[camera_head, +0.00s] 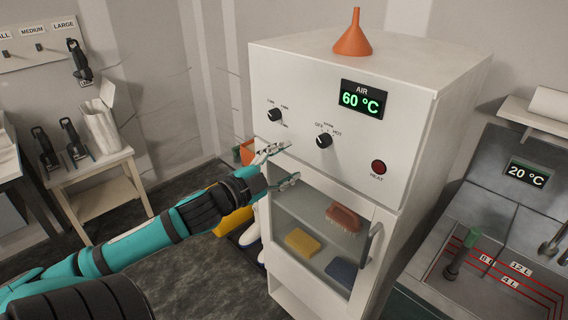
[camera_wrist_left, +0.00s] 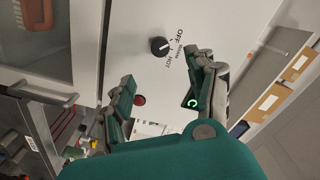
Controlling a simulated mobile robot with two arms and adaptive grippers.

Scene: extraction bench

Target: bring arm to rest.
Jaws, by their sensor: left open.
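My left arm (camera_head: 140,240) reaches in from the left of the head view. My left gripper (camera_head: 292,162) is open and empty in front of the white cabinet (camera_head: 410,130), below the two black knobs and above the window. Its spread fingers (camera_wrist_left: 165,88) also show in the wrist view, with the cabinet front between them. In that view a black knob (camera_wrist_left: 158,46) is just beyond the fingers, apart from them. My right gripper is not in view.
The cabinet has a green 60 °C display (camera_head: 362,99), a red heat button (camera_head: 378,167) and a windowed door with a handle (camera_head: 373,245). A brush and two sponges are inside. An orange funnel (camera_head: 353,38) stands on top. A sink bench (camera_head: 500,280) is at right, a small table (camera_head: 90,175) at left.

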